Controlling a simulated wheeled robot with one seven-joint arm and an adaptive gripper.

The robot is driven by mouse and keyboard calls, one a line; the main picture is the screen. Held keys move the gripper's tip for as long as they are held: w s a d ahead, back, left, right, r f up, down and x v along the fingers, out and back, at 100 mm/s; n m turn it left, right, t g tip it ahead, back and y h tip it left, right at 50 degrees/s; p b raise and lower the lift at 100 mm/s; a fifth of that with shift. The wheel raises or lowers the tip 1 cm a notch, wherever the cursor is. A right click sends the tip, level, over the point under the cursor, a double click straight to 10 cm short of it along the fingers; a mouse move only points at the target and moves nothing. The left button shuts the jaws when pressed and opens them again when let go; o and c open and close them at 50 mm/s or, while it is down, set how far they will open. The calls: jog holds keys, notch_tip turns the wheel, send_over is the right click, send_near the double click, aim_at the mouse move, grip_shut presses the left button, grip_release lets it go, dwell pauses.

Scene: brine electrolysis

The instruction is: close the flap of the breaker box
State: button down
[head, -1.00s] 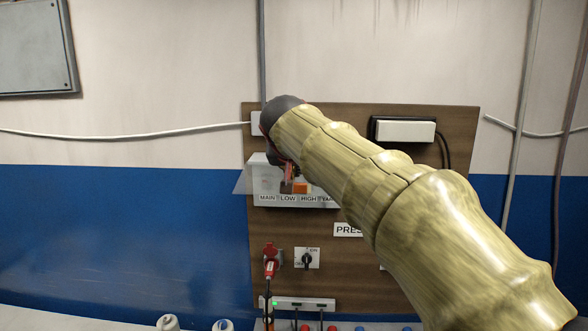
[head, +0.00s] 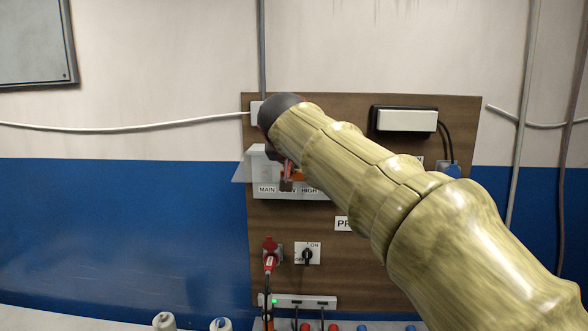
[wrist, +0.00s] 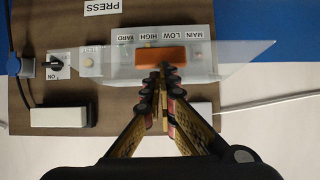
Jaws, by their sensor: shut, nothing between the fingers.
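The breaker box (head: 262,190) is a pale box on the brown board, labelled MAIN, LOW, HIGH and YARD. It also shows upside down in the wrist view (wrist: 122,56). Its clear flap (wrist: 240,58) stands open, sticking out from the box; its left end shows in the head view (head: 240,173). An orange block (wrist: 160,57) sits at the box front. My gripper (wrist: 165,70) is shut and empty, its tips in front of the box near the orange block. In the head view the tips (head: 286,184) partly cover the LOW label. Contact with the flap cannot be told.
A red plug (head: 269,262) and a rotary switch (head: 308,254) are on the board below the box. A power strip (head: 320,302) is lower. A white-topped black unit (head: 406,122) is at upper right. The blue wall area at left is clear.

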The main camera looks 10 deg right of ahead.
aim_at(295, 180)
jog(key=shift+f+t+h+b, duration=0.15)
jog(key=shift+f+t+b, duration=0.7)
jog(key=shift+b, duration=1.9)
jog(key=shift+f+t+h+b, duration=0.15)
jog(key=shift+f+b, duration=1.25)
jog(key=shift+b, duration=1.35)
jog(key=w+d+f+t+b, duration=0.2)
jog(key=w+d+f+b, duration=0.2)
jog(key=w+f+b, duration=0.9)
jog(key=shift+d+f+t+h+b, duration=0.25)
jog(key=shift+f+b, duration=1.7)
jog(key=shift+b, duration=3.8)
jog(key=shift+a, duration=0.1)
